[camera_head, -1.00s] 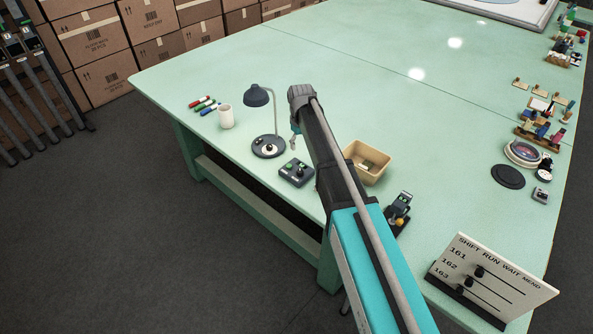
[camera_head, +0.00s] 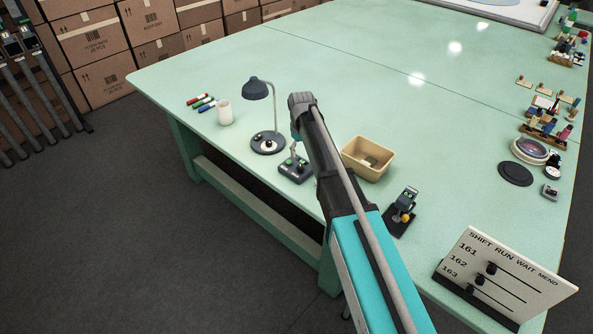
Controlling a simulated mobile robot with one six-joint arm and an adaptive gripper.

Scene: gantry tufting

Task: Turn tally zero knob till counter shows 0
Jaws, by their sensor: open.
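A small upright device on a black base (camera_head: 394,224) stands near the table's front edge, right of my arm. A small grey device (camera_head: 550,192) at the right edge could also be a counter; I cannot tell.
A black desk lamp (camera_head: 257,90) and white cup (camera_head: 224,113) stand left of my gripper. A tan bin (camera_head: 381,155) is right of my arm. A slider board (camera_head: 512,268) stands at the front right corner. The green table (camera_head: 460,160) is clear in its middle.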

